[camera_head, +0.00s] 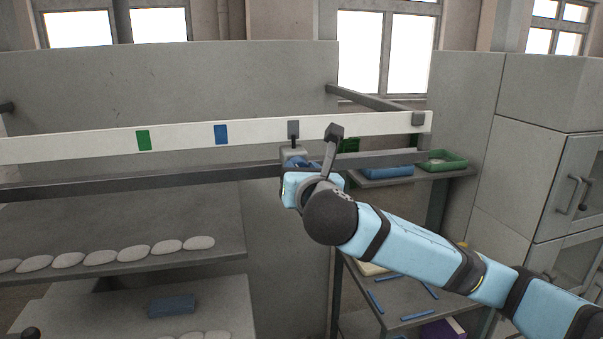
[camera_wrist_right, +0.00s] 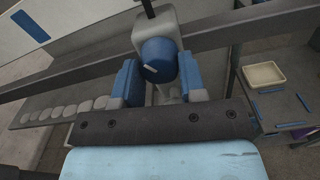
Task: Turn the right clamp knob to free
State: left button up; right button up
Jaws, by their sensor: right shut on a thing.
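The right clamp knob (camera_wrist_right: 157,60) is a blue round knob with a short white mark, on a pale grey clamp body (camera_wrist_right: 168,28). In the wrist view my right gripper (camera_wrist_right: 160,74) has its two blue fingers on either side of the knob, shut on it. In the head view my right gripper (camera_head: 302,164) is at the clamp body (camera_head: 293,152), below the grey patch on the white rail strip (camera_head: 180,138); the knob is mostly hidden there by my arm. My left gripper is not in view.
A dark bar (camera_head: 120,182) runs left of the clamp. Lower left, a grey shelf (camera_head: 110,225) holds several pale oval pieces. Right of the clamp are a green tray (camera_head: 443,161) and blue tray (camera_head: 387,170) on a shelf, and a grey cabinet (camera_head: 555,185).

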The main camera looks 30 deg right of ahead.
jog(key=m, duration=1.3)
jog(key=shift+r+m, duration=0.15)
jog(key=shift+m, duration=0.15)
dwell(0.4)
jog(key=o, duration=0.9)
jog(key=shift+w, duration=0.1)
jog(key=shift+o, duration=0.2)
